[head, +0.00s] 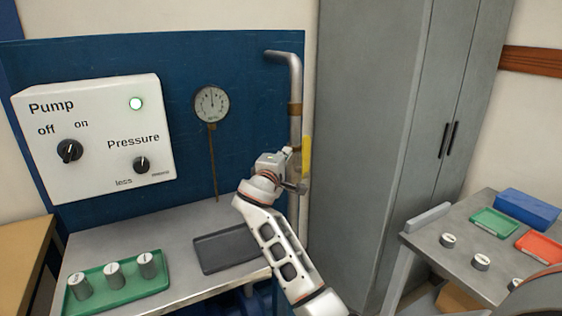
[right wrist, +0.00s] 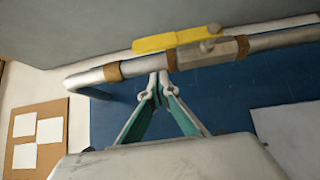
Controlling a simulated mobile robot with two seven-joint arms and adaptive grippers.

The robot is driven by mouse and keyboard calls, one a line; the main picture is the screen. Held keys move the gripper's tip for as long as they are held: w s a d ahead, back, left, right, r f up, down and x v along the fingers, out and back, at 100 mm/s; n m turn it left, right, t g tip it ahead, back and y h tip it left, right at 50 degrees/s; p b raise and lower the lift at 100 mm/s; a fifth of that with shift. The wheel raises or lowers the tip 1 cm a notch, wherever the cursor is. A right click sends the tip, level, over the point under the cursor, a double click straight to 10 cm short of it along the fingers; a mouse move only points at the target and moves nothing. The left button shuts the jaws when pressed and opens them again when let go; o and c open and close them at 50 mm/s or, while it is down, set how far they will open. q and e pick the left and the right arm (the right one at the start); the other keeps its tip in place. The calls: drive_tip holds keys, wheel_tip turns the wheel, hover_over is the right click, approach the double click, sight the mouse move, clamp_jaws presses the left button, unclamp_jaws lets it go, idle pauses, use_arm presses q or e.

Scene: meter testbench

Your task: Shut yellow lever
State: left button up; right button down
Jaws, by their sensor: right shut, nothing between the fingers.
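The yellow lever (head: 307,157) is on a valve on the vertical metal pipe (head: 296,85) at the right edge of the blue panel. It lies about in line with the pipe. In the right wrist view the lever (right wrist: 180,39) runs along the pipe (right wrist: 95,76), above the valve body (right wrist: 208,50). My right gripper (head: 289,156) is at the pipe beside the valve. In the right wrist view its fingertips (right wrist: 161,82) are together and empty, close to the pipe; I cannot tell whether they touch it. The arm hides part of the lower pipe. My left gripper is out of view.
A white pump box (head: 95,140) with knobs and a lit green lamp, and a round gauge (head: 211,104), are on the blue panel. A green tray (head: 118,300) of cylinders and a dark tray (head: 225,250) are on the bench. A grey cabinet (head: 375,120) stands right of the pipe.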

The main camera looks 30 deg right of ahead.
sight(306, 158)
drive_tip(key=d, duration=0.4)
drive_tip(key=shift+p, duration=0.35)
